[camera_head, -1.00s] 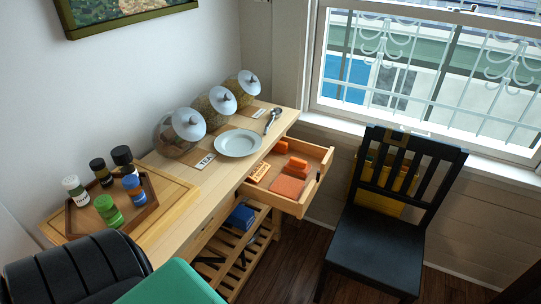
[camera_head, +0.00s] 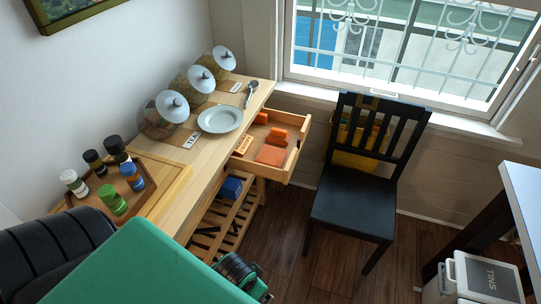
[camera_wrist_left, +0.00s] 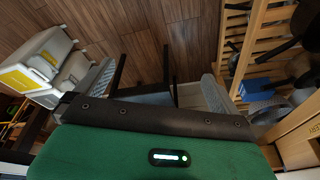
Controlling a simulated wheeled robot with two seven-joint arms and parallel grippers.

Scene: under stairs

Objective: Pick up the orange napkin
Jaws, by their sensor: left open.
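The orange napkin (camera_head: 271,155) appears as a flat orange square at the front of the open wooden drawer (camera_head: 289,169). Other orange items (camera_head: 277,134) lie behind it in the same drawer. My left arm's green link reaches in from the lower left of the head view, and its gripper fingers are not clear there. In the left wrist view the left gripper (camera_wrist_left: 160,88) shows grey fingers spread apart, with nothing between them. It is away from the drawer and over floor. The napkin cannot be made out in the wrist view. My right gripper is not in view.
The wooden table carries a plate (camera_head: 220,119), lidded jars and a tray of bottles. A black chair (camera_head: 353,200) stands right of the drawer. A white bin marked TINS (camera_head: 485,277) sits at lower right beside another table (camera_head: 526,200). Dark floor lies between.

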